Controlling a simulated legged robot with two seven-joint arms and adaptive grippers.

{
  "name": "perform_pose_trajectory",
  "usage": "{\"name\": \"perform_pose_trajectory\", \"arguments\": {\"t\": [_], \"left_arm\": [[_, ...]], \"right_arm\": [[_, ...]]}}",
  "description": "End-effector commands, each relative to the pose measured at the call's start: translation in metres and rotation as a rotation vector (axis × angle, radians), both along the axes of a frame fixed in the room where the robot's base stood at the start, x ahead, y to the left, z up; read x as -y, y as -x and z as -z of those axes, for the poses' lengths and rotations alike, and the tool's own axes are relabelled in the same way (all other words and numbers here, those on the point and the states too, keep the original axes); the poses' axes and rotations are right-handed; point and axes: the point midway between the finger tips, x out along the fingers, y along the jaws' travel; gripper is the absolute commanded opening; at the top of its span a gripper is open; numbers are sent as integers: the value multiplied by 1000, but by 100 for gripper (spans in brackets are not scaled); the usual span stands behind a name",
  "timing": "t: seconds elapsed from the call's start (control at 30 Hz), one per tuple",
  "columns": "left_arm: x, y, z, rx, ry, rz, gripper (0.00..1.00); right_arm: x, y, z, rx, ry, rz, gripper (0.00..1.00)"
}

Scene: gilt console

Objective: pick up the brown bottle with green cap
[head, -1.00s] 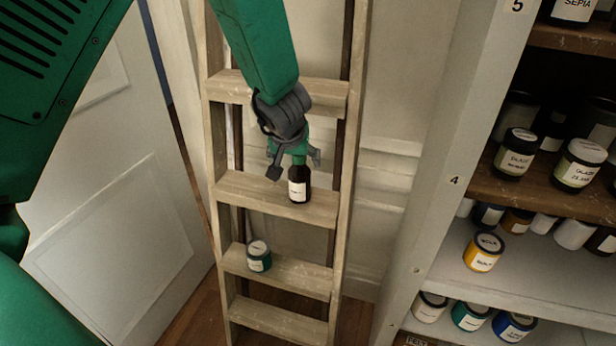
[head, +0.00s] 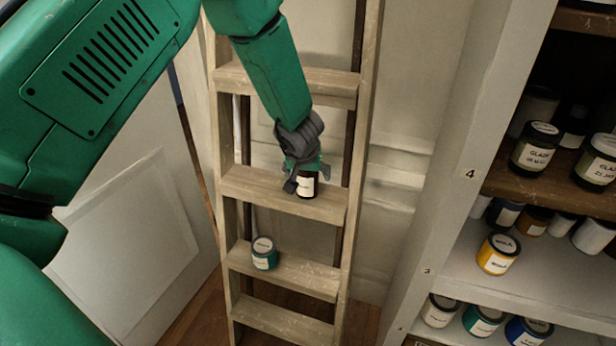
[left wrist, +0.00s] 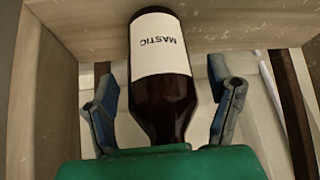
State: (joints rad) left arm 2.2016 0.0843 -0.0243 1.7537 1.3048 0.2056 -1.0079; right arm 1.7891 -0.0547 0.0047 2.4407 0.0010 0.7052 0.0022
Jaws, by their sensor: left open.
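The brown bottle (head: 308,185) stands on a step of the wooden ladder, its upper part hidden by my left gripper (head: 307,178) in the head view. In the left wrist view the dark brown bottle (left wrist: 160,100) has a white label reading MASTIC. Its neck end runs behind my green gripper body, so the cap is hidden. The fingers of my left gripper (left wrist: 162,112) are open, one on each side of the bottle's shoulder and neck, with gaps between them and the glass. My right gripper is not in view.
The wooden ladder (head: 290,275) has a teal jar (head: 264,253) on a lower step. At right, a shelf unit (head: 448,200) holds several jars, including a yellow one (head: 497,254). A pale panelled door (head: 130,250) is at left.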

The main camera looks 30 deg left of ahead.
Motion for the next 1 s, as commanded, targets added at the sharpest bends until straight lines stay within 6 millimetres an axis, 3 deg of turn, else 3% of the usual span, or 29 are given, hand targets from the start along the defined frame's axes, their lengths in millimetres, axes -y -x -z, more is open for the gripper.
{"name": "perform_pose_trajectory", "arguments": {"t": [0.07,0.27,0.67,1.0], "left_arm": [[0,0,-1,1,0,0,75],[0,0,0,0,2,0,8],[0,1,-4,0,1,0,7],[0,3,-47,1,-2,0,7]], "right_arm": [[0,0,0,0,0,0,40],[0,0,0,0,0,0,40],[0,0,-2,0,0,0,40],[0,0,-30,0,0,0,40]]}}
